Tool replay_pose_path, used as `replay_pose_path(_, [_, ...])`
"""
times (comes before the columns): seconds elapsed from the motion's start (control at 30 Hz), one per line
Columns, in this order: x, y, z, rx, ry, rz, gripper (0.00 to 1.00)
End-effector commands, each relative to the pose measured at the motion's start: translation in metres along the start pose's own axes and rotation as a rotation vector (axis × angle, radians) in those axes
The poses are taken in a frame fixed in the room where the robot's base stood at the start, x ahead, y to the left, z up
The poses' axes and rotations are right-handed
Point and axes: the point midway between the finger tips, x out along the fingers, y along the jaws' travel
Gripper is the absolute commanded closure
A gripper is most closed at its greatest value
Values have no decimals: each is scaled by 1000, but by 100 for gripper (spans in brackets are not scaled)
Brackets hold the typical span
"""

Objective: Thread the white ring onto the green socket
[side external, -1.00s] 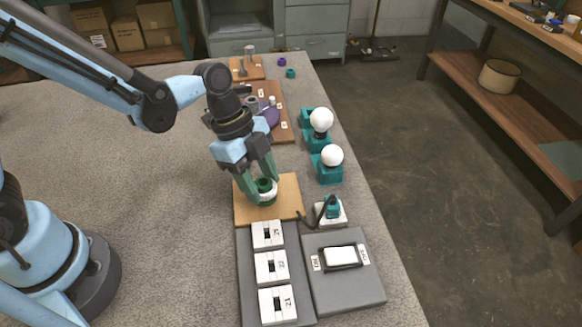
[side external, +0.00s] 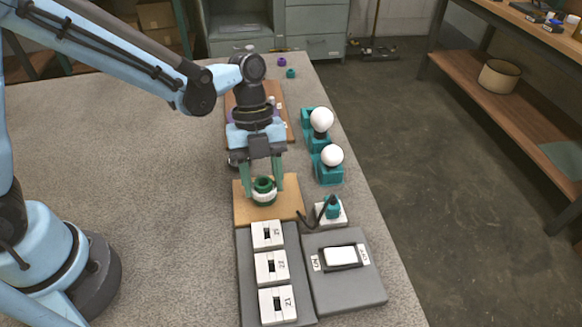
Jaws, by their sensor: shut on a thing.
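The green socket (side external: 264,184) stands upright on a tan wooden board (side external: 243,215). The white ring (side external: 264,198) is around the socket, with the socket's green top showing above it. I cannot tell whether the ring is fully seated. My gripper (side external: 264,189) points down over the socket, one green finger on each side, and is shut on the white ring. The exact finger contact is too small to make out.
Grey trays with white labelled blocks (side external: 270,267) and a white rocker switch (side external: 341,256) lie in front. A small teal socket with a cable (side external: 333,208) is to the right. Two white bulbs (side external: 321,119) in teal holders stand behind it. A brown board (side external: 285,115) lies behind my gripper.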

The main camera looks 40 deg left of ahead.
Motion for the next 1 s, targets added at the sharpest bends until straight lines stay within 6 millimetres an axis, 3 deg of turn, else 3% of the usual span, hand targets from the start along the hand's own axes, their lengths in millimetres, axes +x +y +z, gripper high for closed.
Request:
replay_pose_path(0.3, [2,-1,0,364,1,150,100])
replay_pose_path(0.73, [2,-1,0,442,1,180,100])
replay_pose_path(1.0, [3,-4,-2,803,4,320,100])
